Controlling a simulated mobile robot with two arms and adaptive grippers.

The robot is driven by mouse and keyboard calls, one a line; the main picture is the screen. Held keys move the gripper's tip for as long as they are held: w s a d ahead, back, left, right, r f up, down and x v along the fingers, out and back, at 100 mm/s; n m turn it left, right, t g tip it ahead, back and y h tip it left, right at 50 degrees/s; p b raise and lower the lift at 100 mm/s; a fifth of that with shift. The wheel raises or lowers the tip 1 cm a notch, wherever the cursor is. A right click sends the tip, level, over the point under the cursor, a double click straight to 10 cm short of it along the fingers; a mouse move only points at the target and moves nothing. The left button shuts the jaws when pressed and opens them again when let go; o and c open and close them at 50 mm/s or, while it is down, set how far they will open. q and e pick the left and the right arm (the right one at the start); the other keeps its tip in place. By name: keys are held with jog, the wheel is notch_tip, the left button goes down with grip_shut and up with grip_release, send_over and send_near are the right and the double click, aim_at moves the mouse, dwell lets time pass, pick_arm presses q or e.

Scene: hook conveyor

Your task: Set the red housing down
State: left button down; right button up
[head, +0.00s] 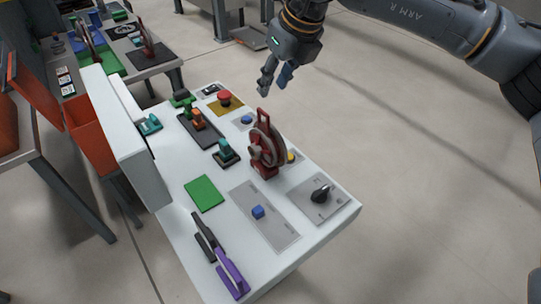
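The red housing (255,157), with a tall loop at its top and a grey ring on its side, stands upright on the white table (172,190) near its right edge. My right gripper (274,86) hangs above and behind the housing, beyond the table's far right edge. Its two fingers are apart with nothing between them, and it does not touch the housing. My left gripper is not in view.
Close around the housing are a teal-topped block (226,153), a grey plate with a black knob (320,193) and a green square (204,193). A purple-handled tool (231,278) lies at the front. A white upright panel (122,125) borders the left side.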

aim_at(263, 111)
jog(key=p+x, duration=0.1)
jog(key=x, duration=0.1)
jog(key=w+p+x, duration=0.1)
jog(key=x, duration=0.2)
jog(key=d+p+x, duration=0.1)
jog(key=x, duration=0.2)
jog(key=shift+w+f+p, duration=0.1)
jog(key=shift+w+p, duration=0.1)
jog(key=shift+p, duration=0.15)
jog(key=p+x, duration=0.2)
jog(key=x, duration=0.1)
jog(key=shift+w+a+f, duration=0.1)
jog(key=shift+a+f, duration=0.1)
jog(key=shift+f, duration=0.05)
jog(key=shift+w+a+f+t+p, duration=0.15)
jog(key=shift+f+t+p, duration=0.15)
jog(key=shift+f, duration=0.3)
grip_shut()
jog(key=shift+w+r, duration=0.15)
